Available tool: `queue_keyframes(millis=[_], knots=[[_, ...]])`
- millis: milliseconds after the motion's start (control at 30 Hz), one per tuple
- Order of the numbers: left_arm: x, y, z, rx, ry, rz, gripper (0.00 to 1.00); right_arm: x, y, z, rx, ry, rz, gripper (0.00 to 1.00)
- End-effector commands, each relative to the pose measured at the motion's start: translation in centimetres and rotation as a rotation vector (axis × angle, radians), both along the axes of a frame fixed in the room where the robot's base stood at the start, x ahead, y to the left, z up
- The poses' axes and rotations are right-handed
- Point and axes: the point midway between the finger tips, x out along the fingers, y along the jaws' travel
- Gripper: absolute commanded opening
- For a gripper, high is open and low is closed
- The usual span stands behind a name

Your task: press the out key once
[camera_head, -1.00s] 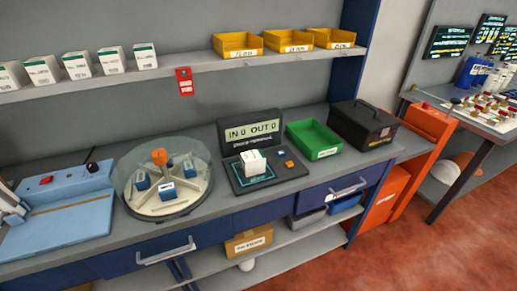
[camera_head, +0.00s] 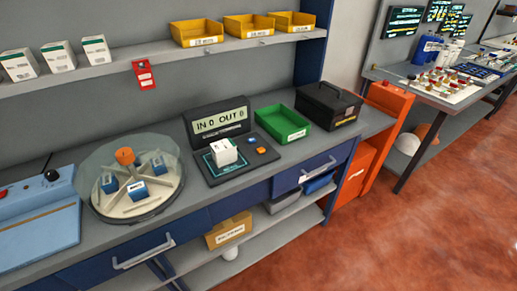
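The dispenser unit has a dark display (camera_head: 219,120) that reads "IN 0 OUT 0". Its dark base pad (camera_head: 213,177) lies flat on the bench in front of the display. A white box (camera_head: 224,152) stands on the outlined square of the pad. To the right of the box are two small keys, a blue one (camera_head: 252,140) and an orange one (camera_head: 262,150). Their labels are too small to read, so I cannot tell which is the out key. Neither of my grippers shows in the head view.
A round carousel (camera_head: 130,207) with blue-and-white boxes stands left of the pad. A green bin (camera_head: 283,135) and a black case (camera_head: 328,105) stand to its right. A light-blue machine (camera_head: 40,225) is at far left. Red floor (camera_head: 420,230) is open at right.

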Motion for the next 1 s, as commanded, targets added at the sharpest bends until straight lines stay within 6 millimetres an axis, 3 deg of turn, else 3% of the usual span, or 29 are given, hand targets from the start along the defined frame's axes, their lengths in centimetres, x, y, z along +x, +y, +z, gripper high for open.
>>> queue_keyframes(millis=[400, 467, 667, 700, 1000], knots=[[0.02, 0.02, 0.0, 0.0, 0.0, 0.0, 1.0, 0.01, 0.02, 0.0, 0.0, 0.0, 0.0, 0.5], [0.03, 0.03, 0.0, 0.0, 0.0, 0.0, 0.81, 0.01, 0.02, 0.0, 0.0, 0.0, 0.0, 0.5], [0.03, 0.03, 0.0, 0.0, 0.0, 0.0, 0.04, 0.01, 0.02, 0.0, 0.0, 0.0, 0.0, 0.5], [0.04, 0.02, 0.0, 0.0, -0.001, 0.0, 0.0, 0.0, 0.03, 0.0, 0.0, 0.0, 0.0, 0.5], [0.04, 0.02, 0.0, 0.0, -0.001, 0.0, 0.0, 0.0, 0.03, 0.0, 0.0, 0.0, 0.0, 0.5]])
